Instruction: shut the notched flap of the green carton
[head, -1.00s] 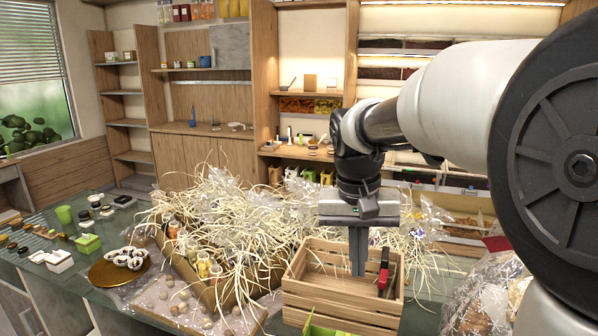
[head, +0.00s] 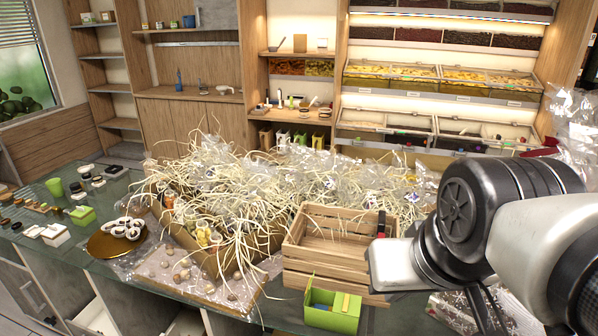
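A green carton (head: 333,314) stands at the front edge of the counter, just in front of the wooden crate. Its top looks open, with a green flap (head: 309,291) standing up at its left side. A yellowish strip and something blue show at its top. I cannot make out a notch at this size. My arm reaches in from the right, its white link beside the crate's right end. My gripper is not visible in this view.
The slatted wooden crate (head: 325,265) stands directly behind the carton, with a red and black item (head: 381,224) at its right end. Clear wrapping lies at the right, near my arm.

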